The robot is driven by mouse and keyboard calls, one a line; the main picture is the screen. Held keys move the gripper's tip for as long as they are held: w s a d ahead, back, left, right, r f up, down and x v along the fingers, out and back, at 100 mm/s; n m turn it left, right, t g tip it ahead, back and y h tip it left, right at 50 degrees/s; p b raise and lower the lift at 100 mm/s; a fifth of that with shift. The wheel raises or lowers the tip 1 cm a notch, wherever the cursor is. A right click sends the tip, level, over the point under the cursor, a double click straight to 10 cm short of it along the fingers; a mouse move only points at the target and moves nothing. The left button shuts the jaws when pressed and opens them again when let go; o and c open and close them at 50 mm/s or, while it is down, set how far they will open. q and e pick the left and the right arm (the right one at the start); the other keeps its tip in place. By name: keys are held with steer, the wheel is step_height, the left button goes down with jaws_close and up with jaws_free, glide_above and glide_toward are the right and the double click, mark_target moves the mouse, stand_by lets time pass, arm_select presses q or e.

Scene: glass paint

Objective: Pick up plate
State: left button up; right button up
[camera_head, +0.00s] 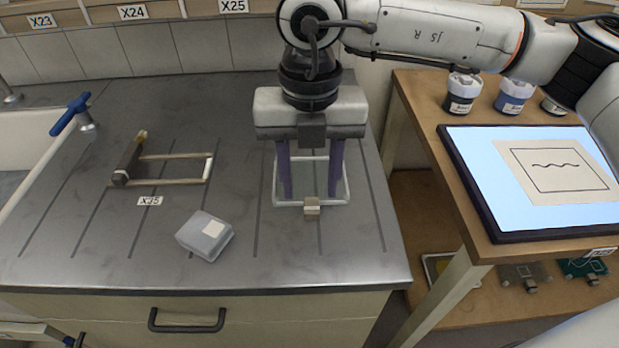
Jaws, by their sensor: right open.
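The plate, seemingly a clear pane with a pale frame (347,188) and a small tan block (312,206) at its near edge, lies on the grey metal counter. My right gripper (310,194) points straight down over it. Its two purple fingers are spread apart, near the left and right sides of the frame, with nothing visibly clamped between them. I cannot tell whether the fingertips touch the plate or the counter. The gripper body hides part of the far side of the frame. My left gripper is not in view.
A wooden rack with a dark bar (128,160) and a grey box (205,236) stand left on the grooved counter (90,240). A sink with a blue tap (70,114) is far left. A light panel (480,185) with a drawing and paint jars (462,93) occupy the right table.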

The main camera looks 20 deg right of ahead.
mark_target(312, 208)
step_height(312, 208, down, 4)
steer(key=shift+d+f+p, duration=0.15)
steer(key=shift+f+p, duration=0.1)
steer(key=shift+p, duration=0.3)
steer(key=shift+f, duration=0.35)
jaws_close()
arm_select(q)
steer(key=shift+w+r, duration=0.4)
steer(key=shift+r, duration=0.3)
